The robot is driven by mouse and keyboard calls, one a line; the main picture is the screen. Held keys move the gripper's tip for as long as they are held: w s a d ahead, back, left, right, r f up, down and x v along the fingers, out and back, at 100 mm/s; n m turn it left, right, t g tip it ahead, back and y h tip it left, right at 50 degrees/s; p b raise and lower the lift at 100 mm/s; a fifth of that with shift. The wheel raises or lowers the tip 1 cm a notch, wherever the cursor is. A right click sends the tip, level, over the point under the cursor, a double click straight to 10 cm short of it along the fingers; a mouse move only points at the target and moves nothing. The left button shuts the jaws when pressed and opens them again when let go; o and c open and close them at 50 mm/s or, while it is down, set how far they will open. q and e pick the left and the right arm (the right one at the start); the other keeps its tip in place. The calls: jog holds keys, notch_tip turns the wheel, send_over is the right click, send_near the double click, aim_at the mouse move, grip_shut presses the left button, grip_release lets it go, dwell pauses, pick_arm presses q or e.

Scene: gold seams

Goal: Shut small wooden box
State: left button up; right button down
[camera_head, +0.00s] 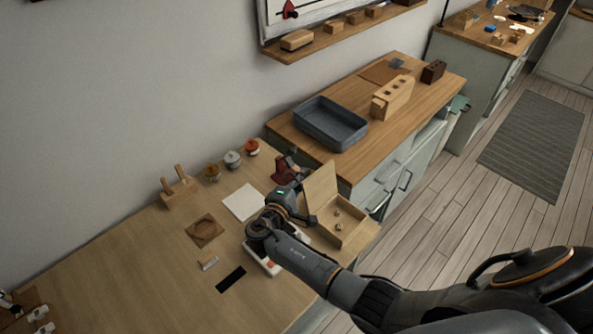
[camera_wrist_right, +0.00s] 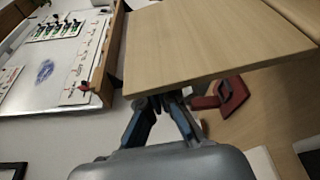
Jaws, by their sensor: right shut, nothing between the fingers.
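The small wooden box (camera_head: 352,237) sits at the right end of the near table, with its lid (camera_head: 321,188) standing open, roughly upright. Several small gold-coloured things lie inside the box. My right gripper (camera_head: 297,187) is at the left side of the lid. In the right wrist view the lid (camera_wrist_right: 215,45) is a large pale panel just beyond the fingertips (camera_wrist_right: 165,98), which are close together and hold nothing. I cannot tell whether they touch the lid. My left gripper is not in view.
A red object (camera_head: 284,170) stands behind my right gripper; it also shows in the right wrist view (camera_wrist_right: 232,95). A white sheet (camera_head: 243,202), several small jars and a wooden peg stand (camera_head: 178,190) lie left. A blue-grey tray (camera_head: 331,124) is on the farther counter.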

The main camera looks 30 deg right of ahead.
jog(key=shift+w+f, duration=0.1)
dwell(0.3)
jog(key=s+d+m+t+h+b, duration=0.1)
jog(key=s+d+m+h+b, duration=0.2)
jog(key=s+m+b, duration=0.7)
jog(key=shift+s+d+r+m+b, duration=0.35)
jog(key=shift+s+d+b, duration=0.35)
jog(key=shift+b, duration=5)
jog(key=shift+s+a, duration=0.1)
jog(key=shift+s, duration=0.1)
